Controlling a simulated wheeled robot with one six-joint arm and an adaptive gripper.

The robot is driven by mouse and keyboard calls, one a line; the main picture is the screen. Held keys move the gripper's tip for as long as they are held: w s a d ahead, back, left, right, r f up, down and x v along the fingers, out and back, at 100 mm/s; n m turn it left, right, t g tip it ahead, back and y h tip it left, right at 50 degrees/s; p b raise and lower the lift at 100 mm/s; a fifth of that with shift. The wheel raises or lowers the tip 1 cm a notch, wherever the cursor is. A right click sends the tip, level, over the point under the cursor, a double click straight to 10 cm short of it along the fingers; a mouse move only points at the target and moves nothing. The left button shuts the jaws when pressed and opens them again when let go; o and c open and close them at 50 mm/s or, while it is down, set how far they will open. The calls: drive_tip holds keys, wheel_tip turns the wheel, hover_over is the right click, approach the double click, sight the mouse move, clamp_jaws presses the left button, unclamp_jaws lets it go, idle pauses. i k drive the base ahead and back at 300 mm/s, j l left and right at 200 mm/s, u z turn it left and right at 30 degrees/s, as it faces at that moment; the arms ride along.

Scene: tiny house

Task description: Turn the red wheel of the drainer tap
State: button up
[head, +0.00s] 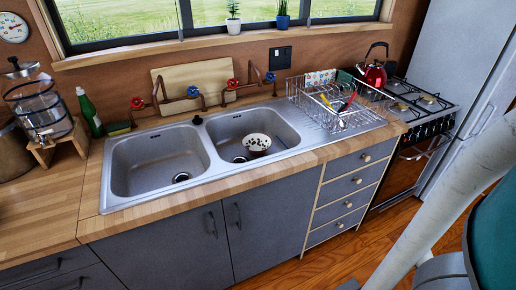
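Two copper-pipe taps stand behind the double sink. The tap nearer the drainer (252,82) is behind the right basin, with a red wheel (233,84) on its left and a blue wheel (270,77) on its right. The other tap is behind the left basin, with its own red wheel (137,103) and blue wheel (193,92). All these wheels are small in the head view, and how far each is turned cannot be told. My gripper is not in view; a pale link of my arm shows at the lower right.
A patterned bowl (257,144) sits in the right basin. A wire dish rack (340,108) with utensils stands on the drainer. A cutting board (200,77) leans behind the taps. A green bottle (89,113) stands left. Wooden floor (310,268) shows before the cabinets.

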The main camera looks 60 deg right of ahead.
sight(228, 83)
drive_tip(key=j+z, duration=0.15)
drive_tip(key=z, duration=0.3)
drive_tip(key=j+z, duration=0.2)
drive_tip(key=z, duration=0.3)
